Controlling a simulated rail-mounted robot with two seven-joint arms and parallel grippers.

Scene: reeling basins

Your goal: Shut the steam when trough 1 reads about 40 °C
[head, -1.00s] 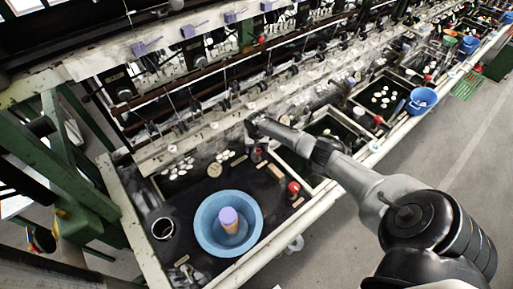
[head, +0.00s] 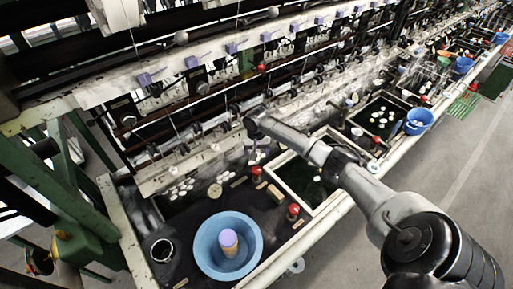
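The nearest trough (head: 190,215), dark inside with a pale rim, is at the lower left with several white cocoons floating in it. I cannot tell if it is trough 1. A red knob (head: 256,171) stands at its back right, and a second red knob (head: 293,211) nearer its front right corner. I cannot tell which works the steam. No temperature reading is legible. My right arm comes in from the right; its gripper (head: 254,150) is small and dark above the first red knob, its fingers unclear. My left gripper is not in view.
A blue basin (head: 203,262) holding an orange and purple cylinder is at the trough's front. A dark round cup (head: 162,251) stands left of it. A green frame (head: 75,205) stands at the left.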

